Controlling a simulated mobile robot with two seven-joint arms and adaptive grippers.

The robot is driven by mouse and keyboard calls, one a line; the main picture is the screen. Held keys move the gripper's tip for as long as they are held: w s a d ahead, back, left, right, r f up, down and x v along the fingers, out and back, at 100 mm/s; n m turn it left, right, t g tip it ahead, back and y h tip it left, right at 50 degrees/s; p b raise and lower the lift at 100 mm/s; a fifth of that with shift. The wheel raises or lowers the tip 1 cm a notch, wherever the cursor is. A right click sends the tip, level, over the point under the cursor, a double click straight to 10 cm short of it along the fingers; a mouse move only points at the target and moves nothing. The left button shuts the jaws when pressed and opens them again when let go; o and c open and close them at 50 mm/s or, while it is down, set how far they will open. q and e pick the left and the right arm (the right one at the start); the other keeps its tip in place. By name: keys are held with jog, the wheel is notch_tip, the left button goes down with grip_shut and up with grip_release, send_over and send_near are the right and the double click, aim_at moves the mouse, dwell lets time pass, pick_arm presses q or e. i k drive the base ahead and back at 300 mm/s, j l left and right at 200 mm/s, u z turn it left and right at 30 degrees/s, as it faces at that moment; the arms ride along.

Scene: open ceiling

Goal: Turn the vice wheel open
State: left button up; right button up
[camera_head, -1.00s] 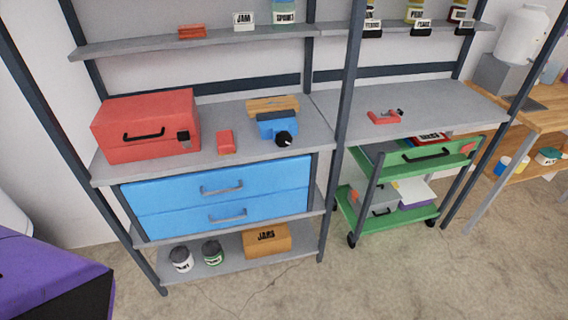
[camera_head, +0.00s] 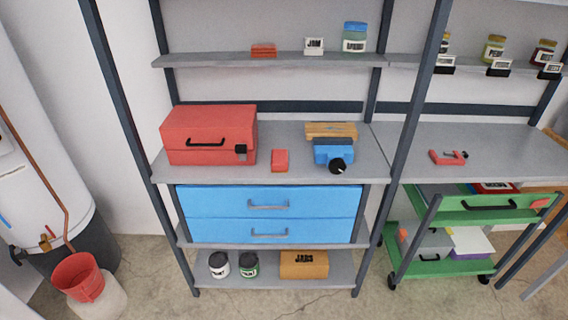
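The blue vice (camera_head: 333,152) sits on the grey workbench shelf, right of its middle. Its black wheel (camera_head: 337,166) faces the front, near the shelf's front edge. A wooden block (camera_head: 331,131) lies right behind the vice. Whether the vice jaws are open or shut is too small to tell. Neither of my grippers shows in the head view.
A red toolbox (camera_head: 210,135) and a small red box (camera_head: 280,160) stand left of the vice. Blue drawers (camera_head: 268,201) are below. A dark rack post (camera_head: 417,130) rises to the right. A green cart (camera_head: 440,268) stands at right, a red bucket (camera_head: 78,277) at left. Bare floor shows in front.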

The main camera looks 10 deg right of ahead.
aim_at(336, 166)
jog(key=l+u, duration=1.1)
jog(key=l, duration=0.2)
jog(key=k+l+u, duration=0.2)
jog(key=l, duration=0.15)
jog(key=l+u, duration=0.15)
jog(key=l, duration=0.25)
jog(key=k+l, duration=0.15)
jog(key=l, duration=0.2)
jog(key=k+l+u, duration=0.1)
jog(key=l, duration=0.25)
jog(key=k+l, duration=0.15)
jog(key=l, duration=0.2)
